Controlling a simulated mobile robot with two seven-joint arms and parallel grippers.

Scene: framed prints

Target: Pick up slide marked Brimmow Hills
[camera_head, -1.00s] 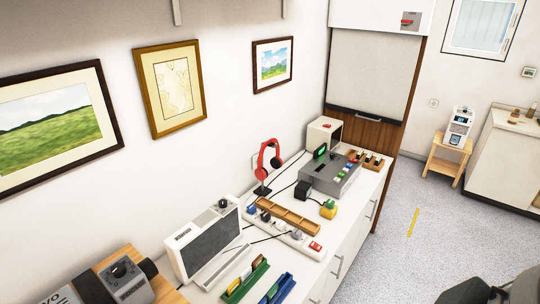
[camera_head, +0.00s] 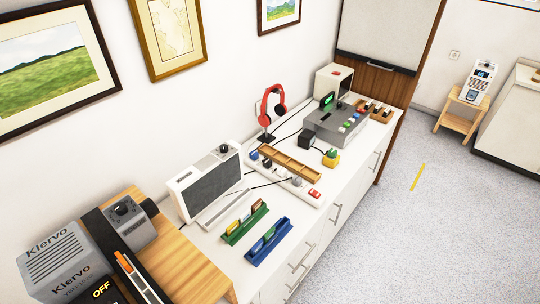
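A green rack (camera_head: 245,223) on the white counter (camera_head: 218,262) holds several small upright slides, some orange-brown and pale. A blue rack (camera_head: 268,241) beside it, nearer the counter's front edge, holds several blue or green slides. The slides are too small for any label to be read, so I cannot tell which one is marked Brimmow Hills. Neither of my grippers shows in the head view.
A grey Klervo machine (camera_head: 62,262) stands at the lower left by a wooden surface (camera_head: 186,270). Behind the racks are a white-framed grey panel (camera_head: 212,180), a power strip (camera_head: 306,192) and red headphones (camera_head: 269,106). Open floor (camera_head: 400,240) lies right of the counter.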

